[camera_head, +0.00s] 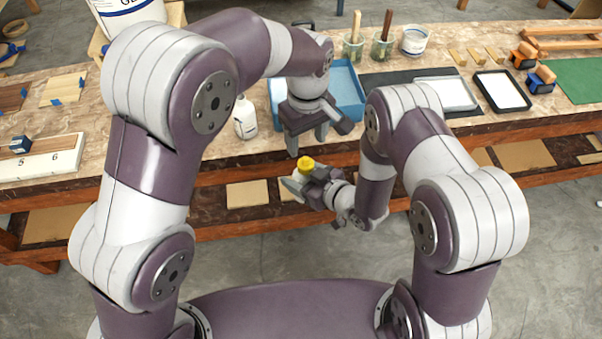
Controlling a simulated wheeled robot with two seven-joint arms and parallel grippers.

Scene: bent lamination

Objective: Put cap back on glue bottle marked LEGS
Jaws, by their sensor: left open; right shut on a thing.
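A yellow cap-like piece (305,162) stands up at my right gripper (304,178), in front of the table's near edge. My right gripper is shut on this yellow-topped thing. Whether a bottle body is under the yellow piece is hard to tell, as the gripper hides most of it. My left gripper (307,138) is open, fingers pointing down, just above and behind the yellow piece, apart from it. A white bottle (245,118) with a label stands on the table left of the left gripper. No LEGS marking can be read.
A blue tray (346,90) lies behind my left gripper. A numbered board (40,166) lies left. The table's (200,140) front edge is near both grippers.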

